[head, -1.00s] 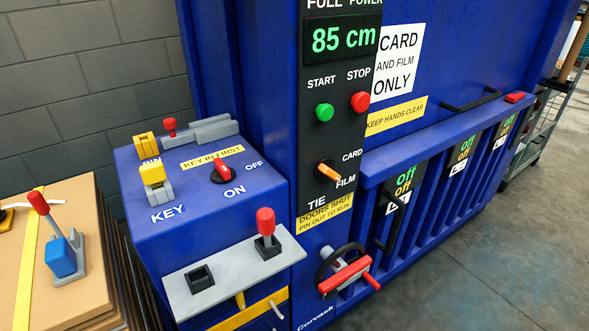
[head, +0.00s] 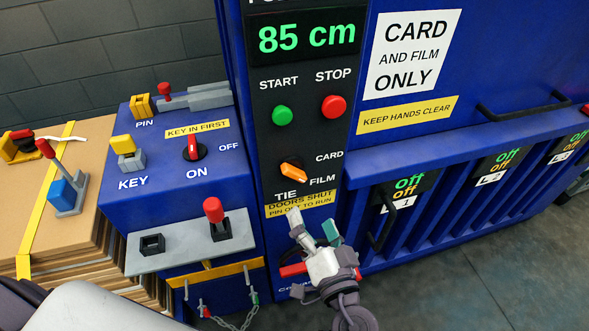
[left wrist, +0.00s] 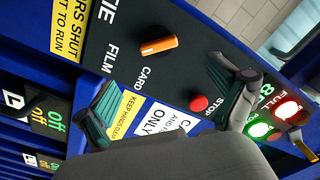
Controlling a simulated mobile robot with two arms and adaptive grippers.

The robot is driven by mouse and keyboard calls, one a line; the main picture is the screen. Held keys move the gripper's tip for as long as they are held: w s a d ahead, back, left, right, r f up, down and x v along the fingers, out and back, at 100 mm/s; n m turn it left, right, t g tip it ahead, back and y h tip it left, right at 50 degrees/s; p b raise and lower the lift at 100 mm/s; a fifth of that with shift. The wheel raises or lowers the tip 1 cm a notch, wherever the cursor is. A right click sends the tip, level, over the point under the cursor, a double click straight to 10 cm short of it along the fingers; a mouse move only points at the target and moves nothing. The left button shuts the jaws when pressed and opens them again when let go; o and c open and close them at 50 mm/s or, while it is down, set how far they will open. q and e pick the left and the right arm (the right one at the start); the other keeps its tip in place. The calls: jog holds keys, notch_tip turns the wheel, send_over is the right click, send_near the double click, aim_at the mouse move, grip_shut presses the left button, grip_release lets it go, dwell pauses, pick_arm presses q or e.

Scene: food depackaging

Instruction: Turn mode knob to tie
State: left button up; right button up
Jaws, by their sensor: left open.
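The orange mode knob (head: 293,173) sits on the black control panel, with the labels CARD, FILM and TIE to its right and below. It lies slanted, with its lower right end towards FILM. My left gripper (head: 313,222) is open and empty, below the knob and in front of the lower panel. In the left wrist view the orange knob (left wrist: 158,45) shows beyond the two spread fingers of my left gripper (left wrist: 162,75), apart from both. The right gripper is not in view.
A green START button (head: 282,116) and a red STOP button (head: 333,107) are above the knob. A grey shelf (head: 170,255) with a red-topped lever (head: 214,212) stands left of the panel. A red handle (head: 292,270) is partly hidden behind my left gripper.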

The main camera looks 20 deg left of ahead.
aim_at(296, 177)
pick_arm(q)
jog(key=p+x, duration=0.2)
jog(key=x, duration=0.9)
jog(key=shift+w+a, duration=0.1)
jog(key=shift+a, duration=0.05)
jog(key=shift+w+a+f+p, duration=0.1)
jog(key=shift+w+a+p, duration=0.25)
jog(key=shift+w, duration=0.25)
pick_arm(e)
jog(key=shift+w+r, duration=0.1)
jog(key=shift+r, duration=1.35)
pick_arm(q)
jog(key=c, duration=1.1)
